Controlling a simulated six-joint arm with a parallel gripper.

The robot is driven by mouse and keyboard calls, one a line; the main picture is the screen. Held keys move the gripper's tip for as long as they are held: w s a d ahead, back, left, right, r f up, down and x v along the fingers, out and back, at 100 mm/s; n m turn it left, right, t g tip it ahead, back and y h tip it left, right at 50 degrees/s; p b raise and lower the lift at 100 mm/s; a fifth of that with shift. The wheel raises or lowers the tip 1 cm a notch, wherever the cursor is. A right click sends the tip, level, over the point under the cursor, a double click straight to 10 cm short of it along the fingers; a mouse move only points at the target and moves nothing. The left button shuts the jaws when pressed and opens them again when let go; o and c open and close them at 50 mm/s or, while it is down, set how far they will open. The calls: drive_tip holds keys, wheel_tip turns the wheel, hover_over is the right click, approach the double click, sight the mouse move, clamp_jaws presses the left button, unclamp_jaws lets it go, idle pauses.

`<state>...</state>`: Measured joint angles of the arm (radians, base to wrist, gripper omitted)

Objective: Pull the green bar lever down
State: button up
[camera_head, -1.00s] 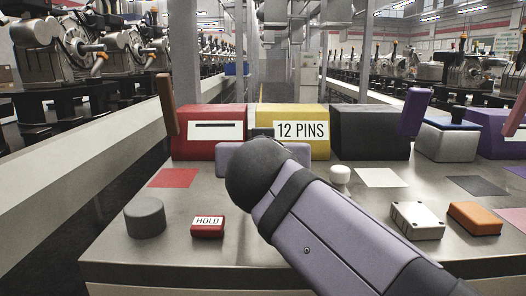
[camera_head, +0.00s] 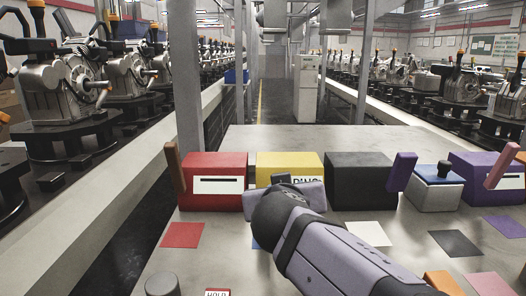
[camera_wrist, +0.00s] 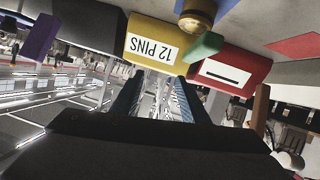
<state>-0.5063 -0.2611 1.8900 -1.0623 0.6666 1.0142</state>
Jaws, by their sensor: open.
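The green bar lever (camera_wrist: 203,47) shows in the wrist view, between the yellow box (camera_wrist: 158,40) and the red box (camera_wrist: 230,70), which appear upside down there. In the head view the lever is hidden, with my wrist in front of that area. My gripper (camera_wrist: 157,90) is open, with its two dark fingers apart and nothing seen between them. In the wrist view the lever lies above and just right of the right finger, seemingly apart from it. In the head view my gripper is in front of the yellow box (camera_head: 303,160), covering part of its label.
A brown lever (camera_head: 174,166) stands left of the red box (camera_head: 217,163). A black box (camera_head: 360,175) with a purple lever (camera_head: 402,171) is to the right, then a grey box (camera_head: 434,195) and a purple box with a pink lever (camera_head: 502,165). Coloured squares lie on the bench.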

drive_tip(key=s+d+r+n+g+h+p, duration=0.1)
drive_tip(key=s+d+r+n+g+p, duration=0.15)
drive_tip(key=d+p, duration=0.45)
drive_tip(key=s+d+r+n+g+h+p, duration=0.1)
drive_tip(key=s+d+g+h+p, duration=0.2)
drive_tip(key=p, duration=0.9)
drive_tip(key=s+f+m+g+y+p, duration=0.2)
drive_tip(key=s+f+g+p, duration=0.2)
drive_tip(key=s, duration=0.5)
drive_tip(key=s+f+m+g+y+p, duration=0.2)
drive_tip(key=s+f+p, duration=0.4)
drive_tip(key=s, duration=0.4)
drive_tip(key=shift+g+y, duration=0.7)
drive_tip(key=shift+g, duration=0.55)
